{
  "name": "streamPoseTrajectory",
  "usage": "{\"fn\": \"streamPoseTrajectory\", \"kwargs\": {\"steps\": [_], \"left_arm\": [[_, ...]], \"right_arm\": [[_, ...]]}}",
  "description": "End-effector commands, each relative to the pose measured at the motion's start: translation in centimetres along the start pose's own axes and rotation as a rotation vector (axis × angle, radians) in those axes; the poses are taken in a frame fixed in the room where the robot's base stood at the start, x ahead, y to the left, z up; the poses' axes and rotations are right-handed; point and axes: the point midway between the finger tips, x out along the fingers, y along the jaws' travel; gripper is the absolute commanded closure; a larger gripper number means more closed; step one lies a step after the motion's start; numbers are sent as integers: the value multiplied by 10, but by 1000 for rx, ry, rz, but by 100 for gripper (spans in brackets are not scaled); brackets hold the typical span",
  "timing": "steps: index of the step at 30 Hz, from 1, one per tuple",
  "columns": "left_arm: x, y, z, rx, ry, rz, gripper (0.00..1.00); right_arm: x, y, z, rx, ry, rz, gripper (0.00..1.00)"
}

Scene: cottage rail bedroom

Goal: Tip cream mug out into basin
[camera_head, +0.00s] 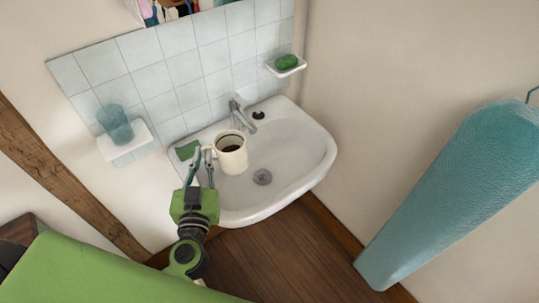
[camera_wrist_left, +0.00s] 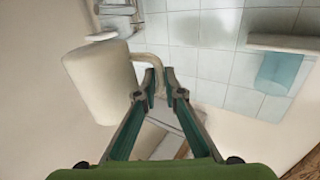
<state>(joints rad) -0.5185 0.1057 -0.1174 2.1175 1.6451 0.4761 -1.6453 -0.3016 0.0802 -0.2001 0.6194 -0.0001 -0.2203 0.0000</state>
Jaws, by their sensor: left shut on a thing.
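The cream mug (camera_head: 231,158) is upright above the left side of the white basin (camera_head: 300,160), with dark liquid showing inside it. My left gripper (camera_head: 208,160) is shut on the mug's handle, to the left of the mug body. The mug (camera_wrist_left: 103,82) also shows in the left wrist view, with its handle at the fingertips of my left gripper (camera_wrist_left: 163,82). The mug hides part of the basin's bowl. My right gripper is not in view.
A metal tap (camera_head: 238,108) stands just behind the mug, with a black plug (camera_head: 258,115) beside it. A green cloth-like item (camera_head: 187,150) lies on the left rim. A glass (camera_head: 115,123) and green soap (camera_head: 287,62) sit on wall shelves. The bowl's right side is clear.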

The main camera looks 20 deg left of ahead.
Motion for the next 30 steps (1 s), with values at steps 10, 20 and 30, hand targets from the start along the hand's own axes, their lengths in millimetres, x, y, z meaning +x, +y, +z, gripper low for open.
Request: {"fn": "streamPoseTrajectory", "kwargs": {"steps": [10,20,30], "left_arm": [[70,-36,14,22,-9,-214,100],[102,-32,37,40,-13,-312,100],[110,-24,47,47,-13,-335,100]], "right_arm": [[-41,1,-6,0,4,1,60],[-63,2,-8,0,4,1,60],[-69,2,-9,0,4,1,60]]}}
